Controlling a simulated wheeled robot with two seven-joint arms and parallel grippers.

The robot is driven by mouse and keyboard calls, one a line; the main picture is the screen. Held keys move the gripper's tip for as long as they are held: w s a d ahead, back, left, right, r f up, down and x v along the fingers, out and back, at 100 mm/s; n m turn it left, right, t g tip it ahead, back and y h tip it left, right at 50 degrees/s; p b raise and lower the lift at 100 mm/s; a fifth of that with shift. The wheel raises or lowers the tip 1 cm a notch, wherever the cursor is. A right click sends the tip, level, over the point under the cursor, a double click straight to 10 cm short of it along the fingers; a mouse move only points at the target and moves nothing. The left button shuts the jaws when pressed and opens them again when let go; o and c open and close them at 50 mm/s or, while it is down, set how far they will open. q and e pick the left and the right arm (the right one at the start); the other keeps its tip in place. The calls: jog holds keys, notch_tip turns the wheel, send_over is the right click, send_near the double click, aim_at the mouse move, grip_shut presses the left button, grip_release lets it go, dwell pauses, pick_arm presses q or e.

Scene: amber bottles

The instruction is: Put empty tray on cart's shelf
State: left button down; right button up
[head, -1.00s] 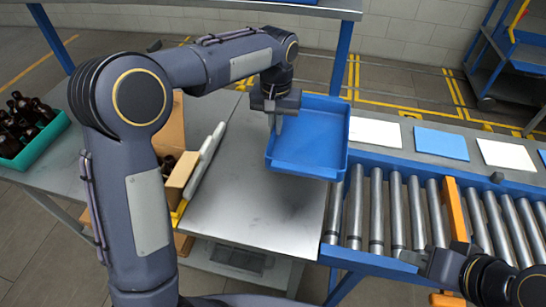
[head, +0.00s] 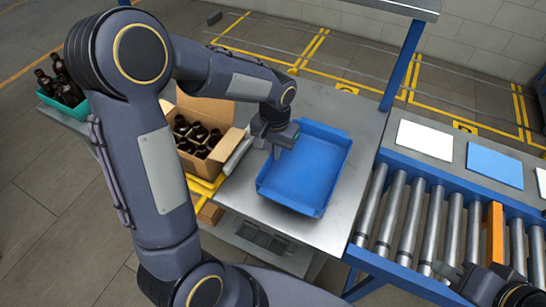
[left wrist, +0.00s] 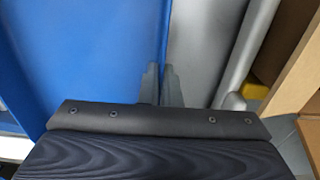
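The empty blue tray (head: 303,178) is over the grey metal table (head: 340,105) in the head view; I cannot tell whether it touches the tabletop. My left gripper (head: 277,150) is shut on the tray's left wall. In the left wrist view the two fingers (left wrist: 161,85) are close together at the edge of the blue tray (left wrist: 85,50). My right gripper (head: 447,270) is low at the right, over the roller conveyor, and holds nothing that I can see; its finger opening is unclear. No cart shelf can be clearly made out now.
An open cardboard box (head: 222,112) with amber bottles stands left of the tray. A teal crate (head: 72,112) of bottles is at the far left. The roller conveyor (head: 415,215) runs right of the table, with an orange bar (head: 494,232) across it. A blue post (head: 402,65) rises behind.

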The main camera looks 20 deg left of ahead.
pick_arm(q)
jog(key=shift+s+a+f+p, duration=0.1)
jog(key=shift+f+p, duration=0.05)
jog(key=shift+f, duration=0.75)
jog(key=shift+s+a+f+p, duration=0.1)
jog(key=shift+f+p, duration=0.05)
jog(key=shift+f, duration=0.75)
jog(key=shift+f, duration=0.1)
jog(key=c, duration=1.6)
grip_release()
jog(key=shift+c, duration=0.2)
notch_tip(320, 180, up, 11)
jog(key=s+r+n+t+h, duration=0.1)
jog(key=s+r+t+h, duration=0.1)
jog(key=s, duration=0.7)
jog(key=s+r+n+t+h, duration=0.1)
jog(key=s+r+t, duration=0.1)
jog(key=s, duration=0.8)
jog(key=shift+s+t+h+b, duration=0.2)
jog(key=shift+t+h+b, duration=0.2)
jog(key=shift+t, duration=0.4)
